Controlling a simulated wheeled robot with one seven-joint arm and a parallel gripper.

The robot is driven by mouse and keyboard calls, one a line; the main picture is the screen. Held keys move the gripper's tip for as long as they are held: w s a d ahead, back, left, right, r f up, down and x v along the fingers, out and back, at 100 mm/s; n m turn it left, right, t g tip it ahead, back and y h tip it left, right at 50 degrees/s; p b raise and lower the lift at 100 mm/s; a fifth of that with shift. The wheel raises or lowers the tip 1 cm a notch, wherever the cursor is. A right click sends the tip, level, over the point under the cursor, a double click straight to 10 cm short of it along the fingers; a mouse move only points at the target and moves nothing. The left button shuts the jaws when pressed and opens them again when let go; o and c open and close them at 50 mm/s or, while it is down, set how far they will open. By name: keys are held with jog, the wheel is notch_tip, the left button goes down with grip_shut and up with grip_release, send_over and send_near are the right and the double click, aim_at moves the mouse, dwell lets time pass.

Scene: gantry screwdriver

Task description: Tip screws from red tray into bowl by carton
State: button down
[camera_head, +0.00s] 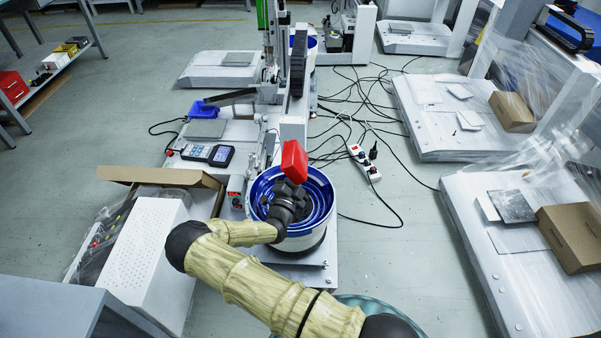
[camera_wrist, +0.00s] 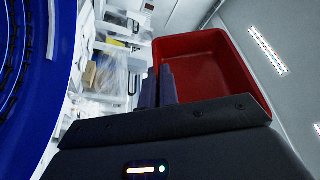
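My gripper (camera_head: 288,186) is over the blue bowl (camera_head: 325,186), which has stepped inner rings and a white base. The bowl stands right of an open carton (camera_head: 147,174). My gripper holds the red tray (camera_head: 294,160) above the bowl, the tray steeply tilted. In the wrist view, the dark fingers (camera_wrist: 160,88) are close together at the near left wall of the red tray (camera_wrist: 212,65). The visible inside of the tray is bare red, with no screws seen. The bowl (camera_wrist: 35,80) fills the left edge there. The bowl's middle is hidden by my arm.
A white perforated box (camera_head: 150,245) stands beside the carton. The gantry (camera_head: 290,80) rises behind the bowl. A power strip (camera_head: 364,162) and loose cables lie on the floor to the right. Another red box (camera_head: 12,87) sits on the far left shelf.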

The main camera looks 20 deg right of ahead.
aim_at(304, 158)
notch_tip(304, 158, up, 2)
jog(key=shift+p, duration=0.5)
jog(key=shift+f, duration=0.1)
jog(key=shift+r+m+p, duration=0.4)
jog(key=shift+m+p, duration=0.1)
jog(key=shift+p, duration=0.35)
jog(key=m+g+p, duration=0.1)
jog(key=m+p, duration=0.1)
jog(key=p, duration=0.1)
jog(key=r+m+g+p, duration=0.1)
jog(key=m+p, duration=0.2)
jog(key=shift+f+g, duration=0.15)
jog(key=shift+g, duration=0.15)
jog(key=shift+p, duration=0.35)
